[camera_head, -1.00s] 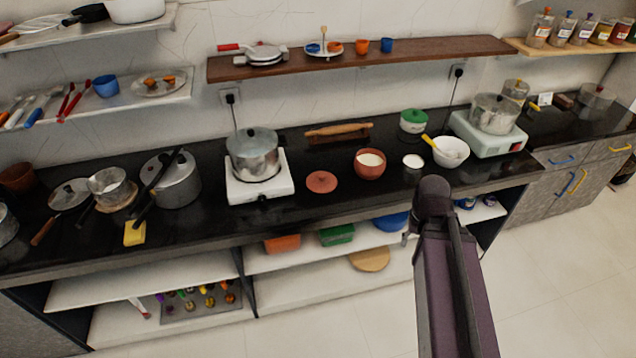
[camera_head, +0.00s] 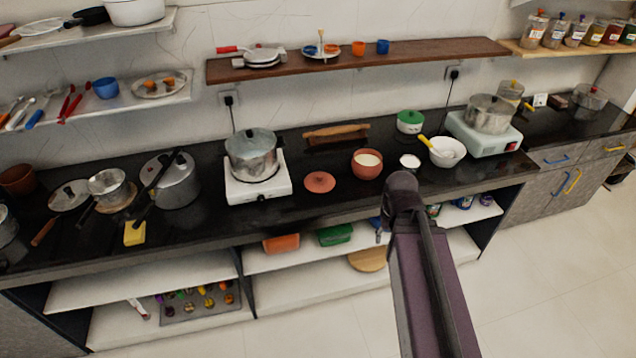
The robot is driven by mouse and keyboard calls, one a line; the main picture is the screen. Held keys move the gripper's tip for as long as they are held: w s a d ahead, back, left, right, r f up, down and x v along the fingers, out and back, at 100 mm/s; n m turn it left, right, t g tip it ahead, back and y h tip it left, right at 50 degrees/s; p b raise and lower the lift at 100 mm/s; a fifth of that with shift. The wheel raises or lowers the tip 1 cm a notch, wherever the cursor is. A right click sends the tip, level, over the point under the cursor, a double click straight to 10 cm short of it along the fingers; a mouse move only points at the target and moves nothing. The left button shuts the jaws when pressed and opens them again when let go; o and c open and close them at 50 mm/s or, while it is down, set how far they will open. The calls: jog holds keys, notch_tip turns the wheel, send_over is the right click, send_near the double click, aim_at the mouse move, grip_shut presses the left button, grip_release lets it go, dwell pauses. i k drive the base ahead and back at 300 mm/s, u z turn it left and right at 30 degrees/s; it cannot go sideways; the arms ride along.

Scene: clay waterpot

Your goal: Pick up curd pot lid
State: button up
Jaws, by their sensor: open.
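The curd pot lid (camera_head: 320,182), a round reddish clay disc with a small knob, lies flat on the black counter to the right of the white stove. The curd pot (camera_head: 367,168), a reddish clay pot with white contents, stands uncovered to the right of the lid, apart from it. My arm (camera_head: 425,270) rises from the bottom of the picture, its dark rounded joint in front of the counter's front edge, right of the lid. My gripper cannot be made out; the arm seems to hide it.
A steel pot (camera_head: 252,155) sits on the white stove (camera_head: 240,192) left of the lid. A rolling pin (camera_head: 335,131) lies behind. A small white cup (camera_head: 409,162) and a white bowl (camera_head: 447,152) stand to the right. The counter in front of the lid is clear.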

aim_at(318, 182)
jog(key=z, duration=0.05)
jog(key=i, duration=1)
jog(key=u, duration=0.05)
